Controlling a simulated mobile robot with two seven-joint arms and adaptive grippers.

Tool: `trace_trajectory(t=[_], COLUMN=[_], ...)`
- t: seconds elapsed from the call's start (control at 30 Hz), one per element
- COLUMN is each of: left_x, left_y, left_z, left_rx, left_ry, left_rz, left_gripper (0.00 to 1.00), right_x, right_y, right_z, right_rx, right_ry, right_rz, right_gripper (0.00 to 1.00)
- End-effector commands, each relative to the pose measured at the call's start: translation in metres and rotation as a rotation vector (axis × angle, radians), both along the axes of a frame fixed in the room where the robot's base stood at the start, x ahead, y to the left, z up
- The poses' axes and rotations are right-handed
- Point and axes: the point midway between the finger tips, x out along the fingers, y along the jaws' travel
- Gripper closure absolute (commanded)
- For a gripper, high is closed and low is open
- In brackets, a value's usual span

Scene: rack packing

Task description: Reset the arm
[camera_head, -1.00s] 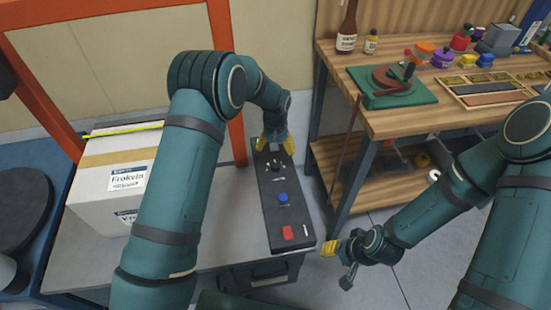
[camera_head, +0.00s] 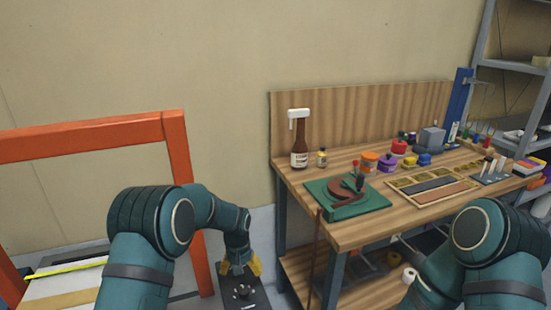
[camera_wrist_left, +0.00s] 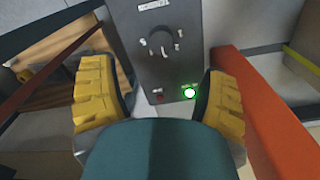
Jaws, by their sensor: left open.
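My left gripper (camera_head: 240,268) has yellow fingers and hangs over the far end of a dark control panel (camera_head: 246,297). In the left wrist view, its yellow fingers (camera_wrist_left: 160,105) stand wide apart with nothing between them. The panel (camera_wrist_left: 155,65) shows there beyond the fingertips, with a dark round knob (camera_wrist_left: 160,42), a lit green light (camera_wrist_left: 190,93) and a small dark red light (camera_wrist_left: 158,97). My left arm comes in from the lower left. My right arm shows at the lower right, but its gripper is out of the picture.
An orange frame (camera_head: 178,155) stands left of my left gripper. A wooden workbench (camera_head: 350,230) to the right holds a green mat (camera_head: 325,208), a brown bottle (camera_head: 299,145), jars and a tray. A metal shelf (camera_head: 505,75) stands at the far right.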

Motion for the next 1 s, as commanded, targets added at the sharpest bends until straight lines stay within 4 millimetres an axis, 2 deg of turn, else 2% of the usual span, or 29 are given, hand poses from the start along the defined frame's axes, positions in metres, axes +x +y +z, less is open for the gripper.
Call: trace_trajectory(t=[0.17,0.3,0.5,0.7,0.8,0.9,1.0], left_x=[-0.043,-0.087,-0.157,-0.224,-0.248,-0.264,-0.271], left_y=[-0.001,-0.006,-0.016,-0.024,-0.026,-0.027,-0.028], left_z=[-0.045,-0.076,-0.102,-0.107,-0.104,-0.102,-0.100], left_rx=[-0.084,-0.159,-0.246,-0.304,-0.318,-0.326,-0.329], left_ry=[0.000,-0.019,-0.052,-0.094,-0.109,-0.123,-0.131], left_rz=[0.009,0.026,0.064,0.108,0.125,0.135,0.139], left_gripper=[0.25,0.25,0.25,0.25,0.25,0.25,0.25], right_x=[0.000,0.000,0.000,0.000,0.000,0.000,0.000], right_y=[0.000,0.000,0.000,0.000,0.000,0.000,0.000], right_z=[0.000,0.000,0.000,0.000,0.000,0.000,0.000], right_rx=[0.000,0.000,0.000,0.000,0.000,0.000,0.000], right_ry=[0.000,0.000,0.000,0.000,0.000,0.000,0.000], right_rz=[0.000,0.000,0.000,0.000,0.000,0.000,0.000], right_gripper=[0.53,0.53,0.53,0.53,0.53,0.53,0.53])
